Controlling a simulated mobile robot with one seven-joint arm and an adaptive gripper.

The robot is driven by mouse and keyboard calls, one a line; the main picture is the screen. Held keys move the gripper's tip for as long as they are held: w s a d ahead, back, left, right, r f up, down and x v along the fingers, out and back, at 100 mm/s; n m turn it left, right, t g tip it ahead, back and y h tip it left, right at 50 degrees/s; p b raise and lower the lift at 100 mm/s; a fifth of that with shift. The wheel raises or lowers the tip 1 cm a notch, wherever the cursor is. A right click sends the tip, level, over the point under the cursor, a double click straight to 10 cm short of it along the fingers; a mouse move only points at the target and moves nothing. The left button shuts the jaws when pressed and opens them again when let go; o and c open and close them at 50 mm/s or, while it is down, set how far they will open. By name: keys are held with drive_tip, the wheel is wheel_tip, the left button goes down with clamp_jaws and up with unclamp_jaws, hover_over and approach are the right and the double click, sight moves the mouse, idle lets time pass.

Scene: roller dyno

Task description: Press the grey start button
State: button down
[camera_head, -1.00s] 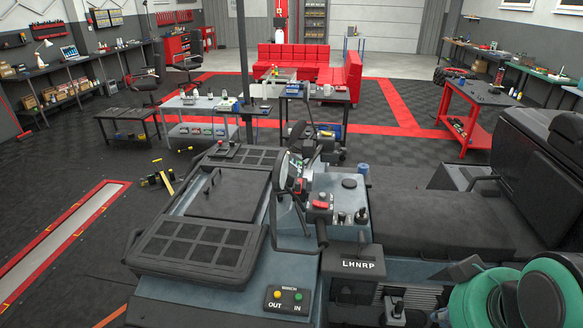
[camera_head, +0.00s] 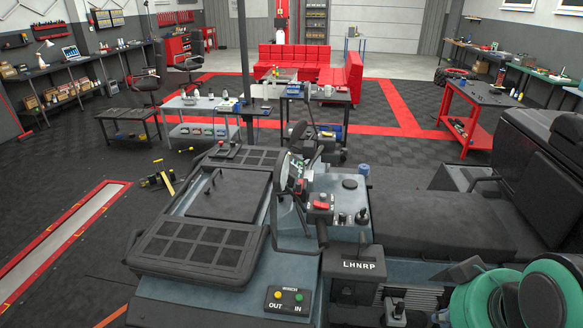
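A vehicle with a black seat (camera_head: 440,222) and a dark front rack (camera_head: 197,245) fills the foreground. Its console (camera_head: 322,200) carries a red switch, a round black cap and several small dark knobs. A small greyish knob (camera_head: 342,218) sits on the console beside a black knob (camera_head: 361,216). I cannot tell whether either is the grey start button.
A dark handlebar assembly (camera_head: 300,165) rises over the console. A shift plate marked LHNRP (camera_head: 358,265) and green round parts (camera_head: 480,297) are at the front right. Work tables (camera_head: 200,105), a red cart (camera_head: 470,115) and a red sofa (camera_head: 300,60) stand behind. Dark floor at left is mostly open.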

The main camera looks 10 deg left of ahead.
drive_tip(key=w+a+r+m+y+p, duration=0.2)
drive_tip(key=w+a+r+m+p, duration=0.35)
drive_tip(key=w, duration=0.75)
drive_tip(key=w+a+r+m+y+p, duration=0.25)
drive_tip(key=w+a, duration=0.55)
drive_tip(key=w, duration=0.4)
drive_tip(key=w+a+f+m+p, duration=0.2)
drive_tip(key=w+a+m, duration=0.1)
drive_tip(key=w, duration=0.4)
drive_tip(key=w+a+f+m+y+p, duration=0.1)
drive_tip(key=w+a+f+m+p, duration=0.1)
drive_tip(key=w, duration=0.6)
drive_tip(key=w+a+f+m+t+p, duration=0.1)
drive_tip(key=w+a+f+m+p, duration=0.1)
drive_tip(key=w, duration=0.6)
drive_tip(key=shift+w+a+f+m+y+p, duration=0.15)
drive_tip(key=shift+a+f+m+y+p, duration=0.25)
drive_tip(key=shift+a+f+m, duration=1.05)
drive_tip(key=shift+d+r+m, duration=0.2)
drive_tip(key=shift+d+m, duration=0.15)
drive_tip(key=shift+d, duration=0.25)
